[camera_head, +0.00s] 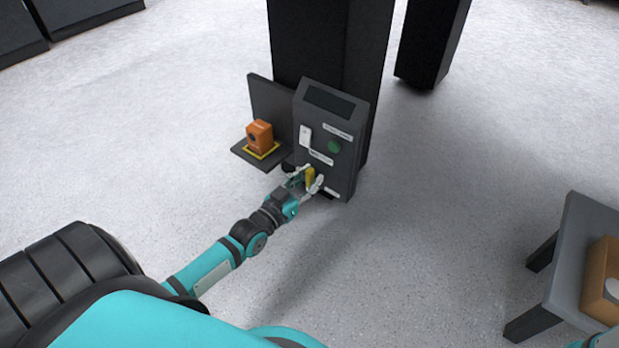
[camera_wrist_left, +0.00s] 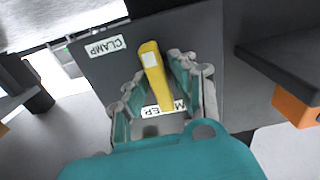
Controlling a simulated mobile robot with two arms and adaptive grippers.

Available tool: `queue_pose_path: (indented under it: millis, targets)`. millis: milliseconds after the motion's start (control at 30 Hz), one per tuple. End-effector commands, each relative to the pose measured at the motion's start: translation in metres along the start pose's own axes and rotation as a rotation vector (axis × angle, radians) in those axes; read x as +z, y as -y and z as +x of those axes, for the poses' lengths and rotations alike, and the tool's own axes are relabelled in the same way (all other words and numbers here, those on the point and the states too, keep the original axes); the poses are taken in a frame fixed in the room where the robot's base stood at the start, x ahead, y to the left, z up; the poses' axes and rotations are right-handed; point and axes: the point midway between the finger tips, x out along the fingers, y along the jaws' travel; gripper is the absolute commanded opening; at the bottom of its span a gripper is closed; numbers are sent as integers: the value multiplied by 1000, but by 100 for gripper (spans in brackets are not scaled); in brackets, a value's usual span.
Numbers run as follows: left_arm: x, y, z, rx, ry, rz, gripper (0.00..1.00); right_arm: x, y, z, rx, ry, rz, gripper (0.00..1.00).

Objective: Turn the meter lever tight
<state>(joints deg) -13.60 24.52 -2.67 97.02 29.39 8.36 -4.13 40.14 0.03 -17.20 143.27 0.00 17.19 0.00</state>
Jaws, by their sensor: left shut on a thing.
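The meter lever is a yellow handle (camera_head: 310,177) low on the front of a dark grey console (camera_head: 348,118). In the left wrist view the left gripper (camera_wrist_left: 160,90) hides part of the panel around the lever.
Open floor lies between.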

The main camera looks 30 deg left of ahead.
Motion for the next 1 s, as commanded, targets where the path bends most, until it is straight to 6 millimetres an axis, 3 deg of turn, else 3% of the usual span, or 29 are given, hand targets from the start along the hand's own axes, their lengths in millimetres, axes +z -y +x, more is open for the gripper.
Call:
queue_pose_path:
  millis: [500, 1000]
  targets:
    - [-3, 1, 0, 0, 4, -379, 0, 14, -8, 39, 0, 1, 0, 70]
    - [0, 3, 0, -1, 2, -854, 0, 21, -12, 58, 0, 2, 0, 70]
